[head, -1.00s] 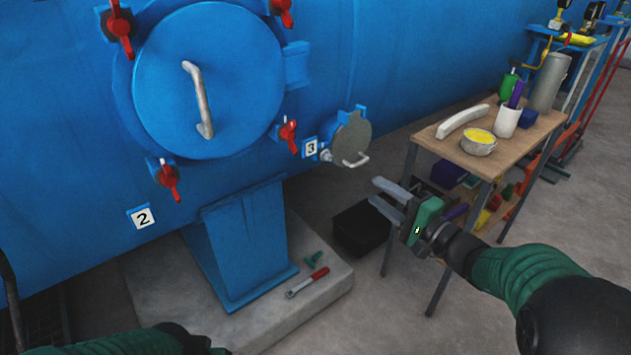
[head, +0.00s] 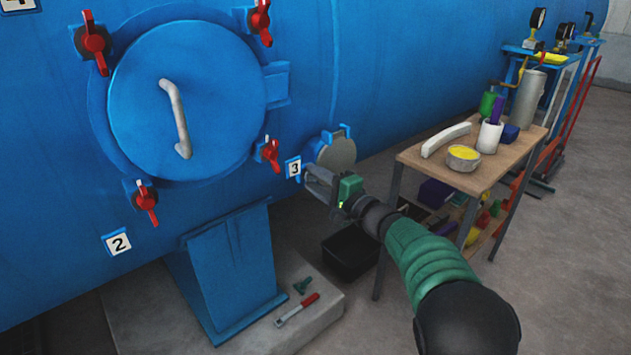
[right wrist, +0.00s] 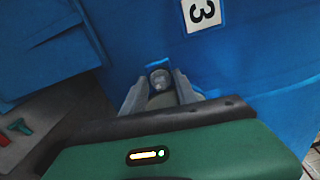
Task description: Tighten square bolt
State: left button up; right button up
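The small round grey hatch (head: 338,152) beside label 3 (head: 293,168) is partly hidden behind my right gripper (head: 314,184). In the right wrist view, the grey square bolt (right wrist: 160,79) shows in the gap between the two fingers of my right gripper (right wrist: 160,88). The fingers are apart, one on each side of the bolt; I cannot tell whether they touch it. In the head view the bolt is hidden by the gripper. My left gripper is not in view.
A large round blue door (head: 185,100) with red clamps is at the left. A red-handled wrench (head: 297,310) and a green piece (head: 303,285) lie on the concrete plinth (head: 325,320). A wooden table (head: 435,165) with containers stands at the right. A black bin (head: 350,252) sits below the gripper.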

jog(key=shift+c, duration=0.3)
grip_shut()
jog(key=shift+f+m+b, duration=0.25)
jog(key=shift+m+b, duration=0.15)
jog(key=shift+d+m+b, duration=0.1)
jog(key=shift+m+b, duration=0.3)
jog(key=shift+m, duration=2.1)
